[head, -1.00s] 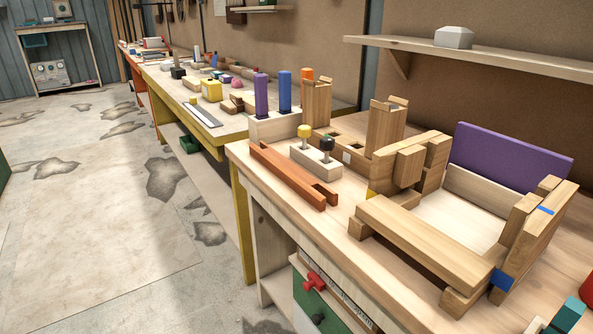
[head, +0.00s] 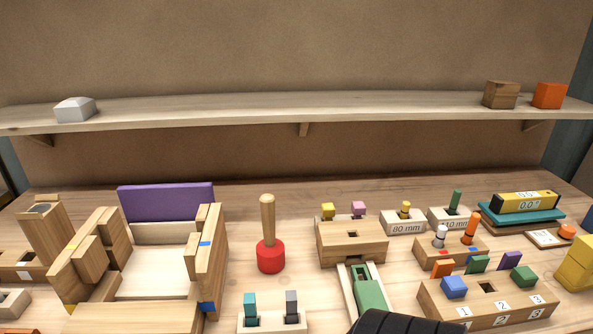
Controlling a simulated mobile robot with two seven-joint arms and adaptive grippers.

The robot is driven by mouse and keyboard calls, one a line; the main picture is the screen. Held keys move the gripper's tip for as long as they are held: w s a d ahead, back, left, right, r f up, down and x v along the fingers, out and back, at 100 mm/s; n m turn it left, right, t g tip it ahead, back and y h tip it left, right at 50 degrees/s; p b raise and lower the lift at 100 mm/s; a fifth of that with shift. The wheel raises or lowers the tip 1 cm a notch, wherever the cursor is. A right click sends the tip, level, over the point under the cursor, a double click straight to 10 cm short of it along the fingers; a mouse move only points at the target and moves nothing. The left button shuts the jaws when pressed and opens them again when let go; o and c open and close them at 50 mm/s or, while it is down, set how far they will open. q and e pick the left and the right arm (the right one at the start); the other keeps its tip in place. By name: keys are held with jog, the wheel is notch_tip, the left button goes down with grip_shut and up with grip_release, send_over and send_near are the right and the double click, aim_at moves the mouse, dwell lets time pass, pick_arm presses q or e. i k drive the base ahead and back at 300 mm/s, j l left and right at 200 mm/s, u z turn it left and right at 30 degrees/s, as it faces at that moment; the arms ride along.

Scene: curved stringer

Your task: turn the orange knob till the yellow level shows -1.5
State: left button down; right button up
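The yellow level (head: 526,202), with black parts, lies at the right on a teal slab (head: 522,216) with a brown layer under it. Its small display seems to read about 0.0, but the digits are hard to make out. The orange knob (head: 567,231) sits on the right end of a small pale plate (head: 547,238) in front of the level. Nothing touches the knob. Neither gripper can be made out. A black ribbed shape at the bottom edge, right of the middle, is cut off by the frame.
Blocks with coloured pegs (head: 448,249) and a numbered block (head: 487,303) stand left of the knob. A yellow block (head: 577,264) stands close in front of it at the right edge. A red-based mallet (head: 270,256) stands mid-bench. A shelf (head: 300,113) spans the wall.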

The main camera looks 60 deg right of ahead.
aim_at(566, 231)
jog(key=k+z, duration=0.1)
jog(key=z, duration=3.25)
jog(key=l, duration=0.1)
